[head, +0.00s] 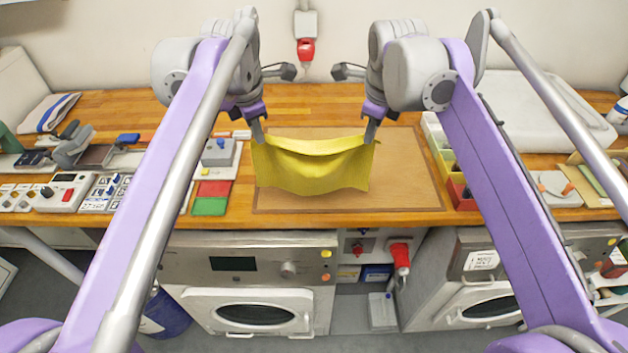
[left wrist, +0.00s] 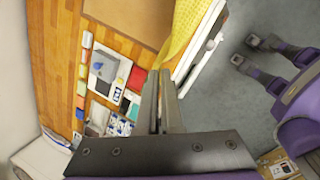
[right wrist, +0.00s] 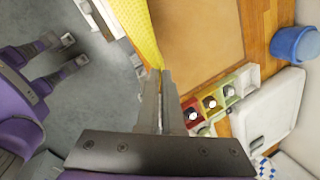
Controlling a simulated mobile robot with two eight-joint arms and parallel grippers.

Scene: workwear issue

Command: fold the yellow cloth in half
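The yellow cloth (head: 312,168) hangs between my two grippers above a brown mat (head: 412,185) on the wooden worktop. Its upper edge sags a little between two held corners, and its lower part hangs down toward the front. My left gripper (head: 259,138) is shut on the cloth's upper left corner; the cloth also shows in the left wrist view (left wrist: 185,32). My right gripper (head: 371,138) is shut on the upper right corner; the cloth also shows in the right wrist view (right wrist: 140,35). I cannot tell whether the lower edge touches the mat.
Left of the mat are a red card (head: 213,188), a green card (head: 209,206) and a grey switch box (head: 217,152). Right of it stands a row of coloured bins (head: 447,160). The worktop's front edge (head: 345,221) is close, with machines below. The mat's right part is clear.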

